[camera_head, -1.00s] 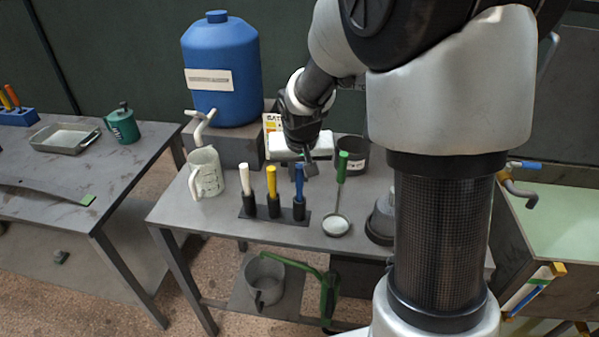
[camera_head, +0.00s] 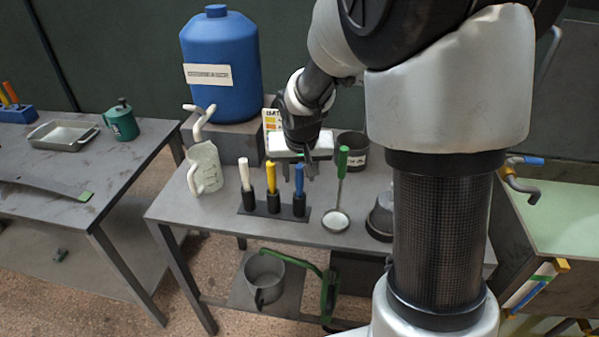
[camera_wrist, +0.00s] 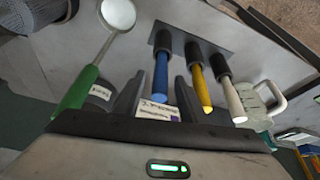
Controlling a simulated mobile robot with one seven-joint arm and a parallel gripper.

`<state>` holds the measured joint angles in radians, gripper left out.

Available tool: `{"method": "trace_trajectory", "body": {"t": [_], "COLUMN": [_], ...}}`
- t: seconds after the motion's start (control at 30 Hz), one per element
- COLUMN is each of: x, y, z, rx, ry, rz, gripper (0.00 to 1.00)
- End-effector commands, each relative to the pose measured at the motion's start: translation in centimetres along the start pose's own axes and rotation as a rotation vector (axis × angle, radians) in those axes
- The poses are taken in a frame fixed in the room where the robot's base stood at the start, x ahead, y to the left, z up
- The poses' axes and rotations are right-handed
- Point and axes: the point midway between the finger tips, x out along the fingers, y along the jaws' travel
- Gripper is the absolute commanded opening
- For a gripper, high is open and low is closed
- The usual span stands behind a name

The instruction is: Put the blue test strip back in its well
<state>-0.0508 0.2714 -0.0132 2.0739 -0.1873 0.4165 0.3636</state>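The blue test strip (camera_head: 299,178) stands upright in the right-hand black socket of a small dark rack (camera_head: 262,212). In the wrist view the blue strip (camera_wrist: 160,75) reaches up from its socket between my two fingers. My gripper (camera_head: 299,172) is above and around the strip's top end in the head view. In the wrist view my gripper (camera_wrist: 156,95) is open, with a gap showing on each side of the strip. I cannot tell how deep the strip sits in the socket.
A yellow strip (camera_head: 271,172) and a white strip (camera_head: 244,176) stand close by in the same rack. A green-handled mirror (camera_head: 336,221) leans on the right. A clear jug (camera_head: 207,168) is left, a dark cup (camera_head: 351,150) behind.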

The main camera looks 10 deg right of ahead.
Motion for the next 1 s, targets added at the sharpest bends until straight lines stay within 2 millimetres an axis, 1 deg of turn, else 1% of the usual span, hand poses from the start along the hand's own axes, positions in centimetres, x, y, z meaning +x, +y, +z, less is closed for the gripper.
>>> {"method": "trace_trajectory", "body": {"t": [0.07,0.17,0.27,0.37,0.5,0.7,0.83,1.0], "x": [-0.1,-0.8,-2.4,-4.6,-8.1,-12.9,-15.2,-17.0], "y": [0.0,0.0,0.0,-0.1,0.0,0.0,0.0,0.0], "z": [0.0,-0.1,-0.2,-0.2,-0.2,-0.2,-0.1,-0.1], "rx": [0.000,0.000,0.001,0.001,0.000,0.001,0.001,0.000], "ry": [0.000,0.002,0.004,0.006,0.007,0.005,0.003,0.002], "rz": [0.000,-0.001,-0.001,-0.002,-0.002,-0.002,-0.001,-0.001], "gripper": [0.38,0.38,0.38,0.38,0.38,0.38,0.38,0.38]}}
